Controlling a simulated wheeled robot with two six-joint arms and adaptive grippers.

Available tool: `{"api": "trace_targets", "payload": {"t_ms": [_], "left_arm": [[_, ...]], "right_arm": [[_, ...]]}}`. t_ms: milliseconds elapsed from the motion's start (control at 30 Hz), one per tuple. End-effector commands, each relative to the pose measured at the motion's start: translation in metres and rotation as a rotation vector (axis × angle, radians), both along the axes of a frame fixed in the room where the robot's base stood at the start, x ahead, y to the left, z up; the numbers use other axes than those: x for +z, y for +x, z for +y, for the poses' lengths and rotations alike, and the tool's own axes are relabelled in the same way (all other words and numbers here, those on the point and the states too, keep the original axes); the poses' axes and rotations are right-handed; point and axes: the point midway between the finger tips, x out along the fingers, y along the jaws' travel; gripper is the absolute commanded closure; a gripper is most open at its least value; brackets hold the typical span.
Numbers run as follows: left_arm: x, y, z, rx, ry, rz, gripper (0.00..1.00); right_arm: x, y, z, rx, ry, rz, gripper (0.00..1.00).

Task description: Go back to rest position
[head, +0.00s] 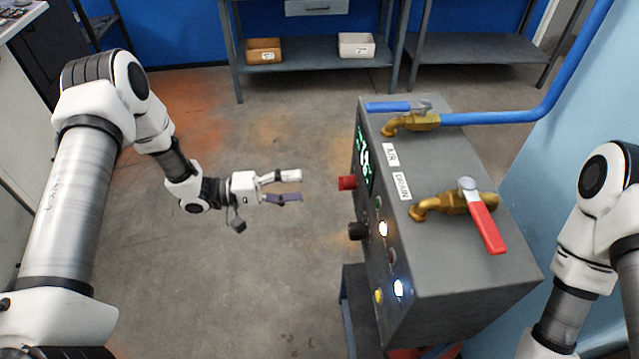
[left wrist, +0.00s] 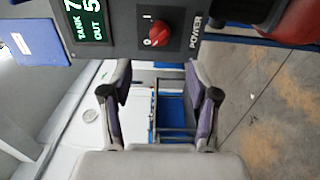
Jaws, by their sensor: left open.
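My left gripper (head: 290,187) is open and empty in the middle of the head view, in free air to the left of the grey control box (head: 455,250). Its two fingers also show apart in the left wrist view (left wrist: 162,95), with nothing between them. The red power knob (left wrist: 162,36) is above the fingers in the wrist view, on the box's panel. In the head view a red button (head: 347,183) sticks out of the panel a little right of my fingertips, apart from them. My right arm shows at the right edge; its gripper is out of view.
The box carries a blue-handled air valve (head: 388,106), a red-handled drain valve (head: 487,228) and a black knob (head: 357,231). A blue pipe (head: 510,117) runs to the right. A shelf (head: 310,63) with two bins stands behind. The floor below my left gripper is clear.

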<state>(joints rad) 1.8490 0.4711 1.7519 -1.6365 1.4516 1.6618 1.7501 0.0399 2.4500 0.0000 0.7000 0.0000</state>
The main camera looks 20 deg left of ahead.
Motion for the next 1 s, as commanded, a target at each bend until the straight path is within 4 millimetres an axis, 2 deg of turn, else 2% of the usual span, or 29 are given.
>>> {"api": "trace_targets", "payload": {"t_ms": [133, 600, 667, 767, 833, 900, 1000], "left_arm": [[0.000, -0.005, 0.013, 0.001, 0.000, 0.000, 0.40], [-0.001, -0.006, 0.013, 0.000, 0.001, 0.001, 0.40], [-0.004, -0.007, 0.008, -0.013, 0.004, 0.008, 0.40], [-0.013, -0.019, -0.018, -0.070, 0.010, 0.045, 0.40], [-0.027, -0.033, -0.050, -0.047, 0.010, 0.147, 0.40], [-0.054, -0.043, -0.071, 0.048, 0.087, 0.228, 0.40], [-0.101, -0.068, -0.081, 0.175, 0.318, 0.286, 0.40]], "right_arm": [[0.000, 0.000, 0.000, 0.000, 0.000, 0.000, 0.60], [0.000, 0.000, 0.000, 0.000, 0.000, 0.000, 0.60], [0.000, 0.000, 0.000, 0.000, 0.000, 0.000, 0.60], [0.000, 0.000, 0.000, 0.000, 0.000, 0.000, 0.60], [0.000, 0.000, 0.000, 0.000, 0.000, 0.000, 0.60], [0.000, 0.000, 0.000, 0.000, 0.000, 0.000, 0.60], [0.000, 0.000, 0.000, 0.000, 0.000, 0.000, 0.60]]}}
